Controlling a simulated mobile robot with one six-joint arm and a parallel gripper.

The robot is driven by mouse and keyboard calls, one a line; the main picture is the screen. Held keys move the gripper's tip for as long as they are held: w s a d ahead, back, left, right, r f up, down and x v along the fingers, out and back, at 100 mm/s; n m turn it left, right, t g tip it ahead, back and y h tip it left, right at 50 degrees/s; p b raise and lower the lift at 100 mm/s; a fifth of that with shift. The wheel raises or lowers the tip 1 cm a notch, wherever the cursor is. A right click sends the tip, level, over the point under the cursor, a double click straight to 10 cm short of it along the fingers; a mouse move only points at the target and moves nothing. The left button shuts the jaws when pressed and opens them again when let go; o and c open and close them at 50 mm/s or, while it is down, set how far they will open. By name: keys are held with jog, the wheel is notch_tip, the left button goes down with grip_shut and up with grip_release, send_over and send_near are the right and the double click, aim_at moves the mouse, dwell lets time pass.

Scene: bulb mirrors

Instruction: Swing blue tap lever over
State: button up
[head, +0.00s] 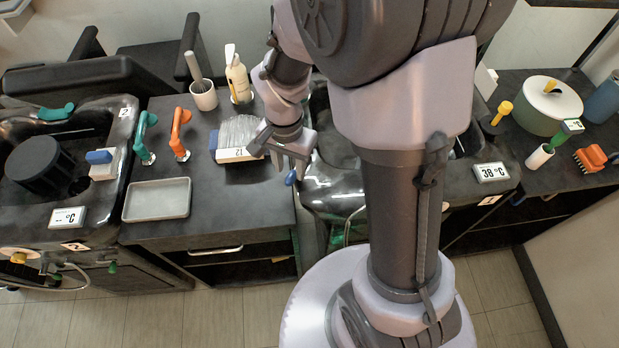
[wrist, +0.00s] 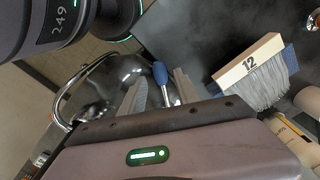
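The blue tap lever (head: 290,178) shows just below my gripper (head: 287,166) in the head view, at the left edge of a dark basin. In the wrist view the blue lever (wrist: 160,73) has a rounded blue head on a pale stem and appears between the two fingers of my gripper (wrist: 160,84). The fingers stand apart, with gaps on both sides of the lever, and I see no contact. The lower part of the lever is hidden behind my gripper body.
A wide brush (head: 238,137) marked 12 lies on the dark counter beside my gripper. A grey tray (head: 157,199), a green handle (head: 144,135) and an orange handle (head: 179,132) are further left. A display reading 38 °C (head: 491,172) sits right of the basin (head: 325,190).

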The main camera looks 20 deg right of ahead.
jog(key=shift+f+b, duration=0.95)
jog(key=shift+f, duration=0.55)
grip_shut()
